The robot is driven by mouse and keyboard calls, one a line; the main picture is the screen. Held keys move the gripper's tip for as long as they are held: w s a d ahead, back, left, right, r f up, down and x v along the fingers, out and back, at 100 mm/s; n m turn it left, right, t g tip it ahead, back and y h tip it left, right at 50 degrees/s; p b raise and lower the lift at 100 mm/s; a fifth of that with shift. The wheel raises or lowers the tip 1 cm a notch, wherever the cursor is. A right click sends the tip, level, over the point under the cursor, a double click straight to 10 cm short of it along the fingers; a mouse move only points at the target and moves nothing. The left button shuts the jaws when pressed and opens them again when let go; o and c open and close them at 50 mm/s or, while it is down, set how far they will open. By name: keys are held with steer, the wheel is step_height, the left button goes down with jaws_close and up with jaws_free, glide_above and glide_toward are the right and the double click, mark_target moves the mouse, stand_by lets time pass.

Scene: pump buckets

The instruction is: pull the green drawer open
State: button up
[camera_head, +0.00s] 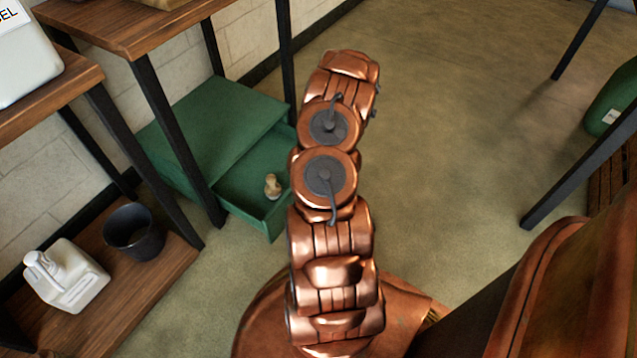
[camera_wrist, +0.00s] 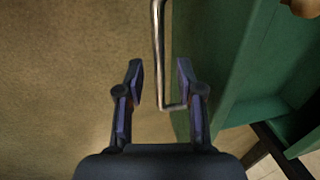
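The green cabinet (camera_head: 205,125) stands on the floor under a shelf, with its green drawer (camera_head: 248,218) partly pulled out. A small tan object (camera_head: 272,186) is inside the drawer. In the wrist view, the drawer's front panel (camera_wrist: 192,40) runs along the right, and its thin metal bar handle (camera_wrist: 158,60) stands out to the left. My gripper (camera_wrist: 160,77) is open, with one finger on each side of the handle and visible gaps to both. My arm hides my gripper and the handle in the head view.
Shelf legs (camera_head: 172,135) stand close left of the drawer. A black bucket (camera_head: 134,232) and a white bottle (camera_head: 65,275) stand on the low shelf (camera_head: 130,297). The floor (camera_head: 470,110) right of my arm is clear up to another table leg (camera_head: 570,165).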

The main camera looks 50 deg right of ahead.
step_height(320, 180, up, 12)
steer(key=s, duration=0.2)
stand_by(0.9)
steer(key=shift+s+f, duration=0.1)
stand_by(0.4)
